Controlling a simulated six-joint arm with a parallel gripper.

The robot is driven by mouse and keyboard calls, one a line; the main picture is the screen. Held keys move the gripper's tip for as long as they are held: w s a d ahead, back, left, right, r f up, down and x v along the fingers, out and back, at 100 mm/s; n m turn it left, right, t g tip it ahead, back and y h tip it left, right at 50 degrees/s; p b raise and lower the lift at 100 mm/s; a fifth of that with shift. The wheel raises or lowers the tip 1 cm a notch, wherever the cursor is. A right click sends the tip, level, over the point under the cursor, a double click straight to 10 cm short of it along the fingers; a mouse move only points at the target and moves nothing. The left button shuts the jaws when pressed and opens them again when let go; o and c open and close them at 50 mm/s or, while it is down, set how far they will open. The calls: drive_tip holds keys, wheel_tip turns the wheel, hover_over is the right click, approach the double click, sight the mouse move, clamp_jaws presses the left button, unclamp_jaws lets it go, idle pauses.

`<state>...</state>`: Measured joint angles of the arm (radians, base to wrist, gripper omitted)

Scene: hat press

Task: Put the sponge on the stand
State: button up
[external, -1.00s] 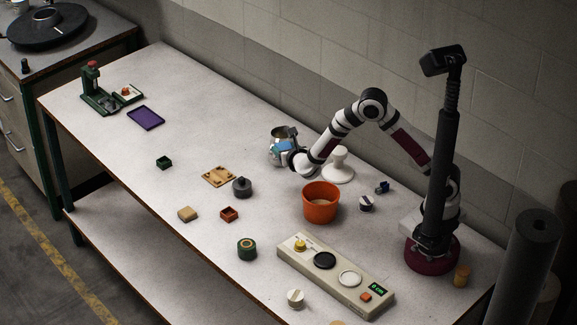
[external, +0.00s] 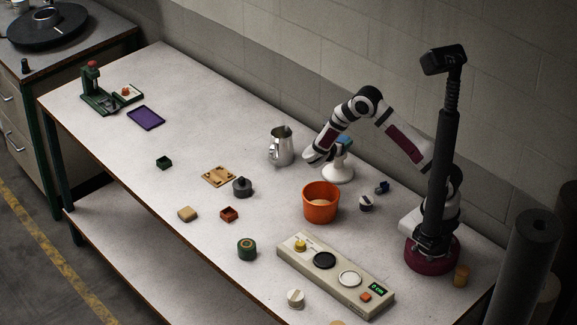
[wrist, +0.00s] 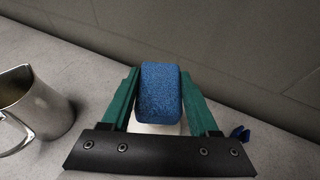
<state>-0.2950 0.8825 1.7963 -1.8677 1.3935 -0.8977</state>
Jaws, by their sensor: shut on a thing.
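The blue sponge (wrist: 160,92) is between the green fingers of my gripper (wrist: 161,100) in the wrist view. My gripper is shut on it. In the external view the sponge (external: 345,139) shows as a small blue patch beside my wrist, over the white stand (external: 338,174). The stand has a broad round base, and its upper part is partly hidden by my arm. A little white shows under the sponge in the wrist view. I cannot tell whether the sponge touches the stand. My gripper is mostly hidden by my wrist in the external view.
A metal pitcher (external: 281,147) stands left of the stand, and an orange pot (external: 320,203) stands in front of it. A small dark blue object (external: 382,187) and a white-and-dark knob (external: 366,204) lie to the right. The wall is close behind.

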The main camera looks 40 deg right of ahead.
drive_tip(key=o, duration=1.3)
drive_tip(key=shift+f, duration=0.15)
